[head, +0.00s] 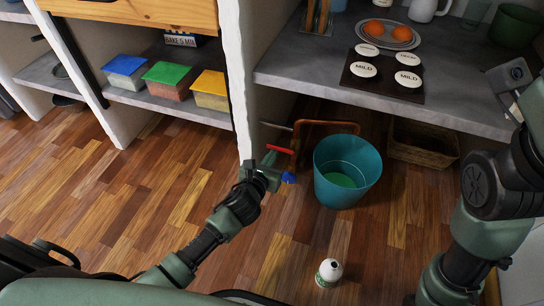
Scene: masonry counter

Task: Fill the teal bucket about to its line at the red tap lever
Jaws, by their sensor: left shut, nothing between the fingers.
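The teal bucket (347,188) stands upright on the wooden floor under the counter. A light green patch shows low inside it; I cannot tell whether it is liquid, and I cannot make out a fill line. The red tap lever (279,149) is just left of the bucket, beside a copper-coloured pipe (325,124). My left gripper (276,176) is shut and empty, just below the lever and left of the bucket; I cannot tell whether it touches the lever.
A white wall edge (238,80) rises left of the tap. The grey counter (310,68) overhangs behind. Floor at left is clear.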

